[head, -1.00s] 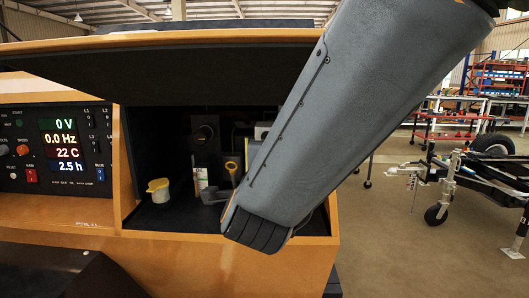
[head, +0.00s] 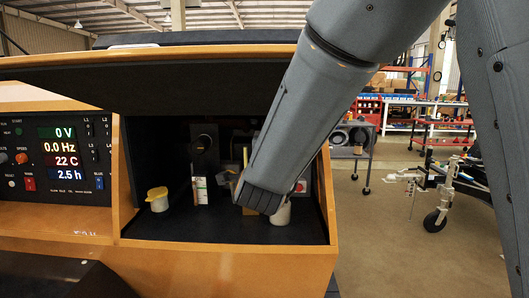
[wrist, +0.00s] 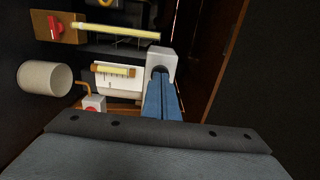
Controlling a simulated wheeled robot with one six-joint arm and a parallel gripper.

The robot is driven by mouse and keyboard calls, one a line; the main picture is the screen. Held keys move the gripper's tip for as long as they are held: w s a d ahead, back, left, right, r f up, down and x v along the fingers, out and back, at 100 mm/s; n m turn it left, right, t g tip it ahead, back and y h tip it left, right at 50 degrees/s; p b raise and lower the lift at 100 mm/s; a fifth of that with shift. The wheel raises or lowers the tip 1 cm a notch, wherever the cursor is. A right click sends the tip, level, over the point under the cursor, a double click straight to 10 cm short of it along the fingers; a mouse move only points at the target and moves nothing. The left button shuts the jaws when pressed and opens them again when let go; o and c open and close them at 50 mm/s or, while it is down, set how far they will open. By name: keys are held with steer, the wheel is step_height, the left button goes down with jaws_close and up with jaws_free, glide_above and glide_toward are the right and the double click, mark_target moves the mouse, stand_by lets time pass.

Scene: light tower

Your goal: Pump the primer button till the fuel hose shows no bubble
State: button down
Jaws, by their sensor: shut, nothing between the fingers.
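My gripper (wrist: 163,94) shows in the wrist view as two blue fingers, shut together and empty. Their tips overlap a pale grey block (wrist: 160,58) with a dark round recess; I cannot tell whether they touch. A white box with a red button (wrist: 94,103) sits left of the fingers; a similar one shows in the head view (head: 301,186). I cannot tell which part is the primer button. A pale yellow tube (wrist: 118,31), likely the fuel hose, leaves a brown block; it stands upright in the head view (head: 245,157). No bubble can be made out.
A white cylinder (wrist: 45,78) and a red handle (wrist: 55,28) are near the tube. A yellow-lidded cup (head: 157,199) stands on the compartment floor (head: 205,230). The raised hood (head: 150,75) hangs overhead; the orange side wall bounds the right.

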steer(key=shift+w+b, duration=0.65)
steer(key=shift+w, duration=0.25)
steer(key=shift+s, duration=0.1)
steer(key=s, duration=1.4)
steer(key=shift+a, duration=0.3)
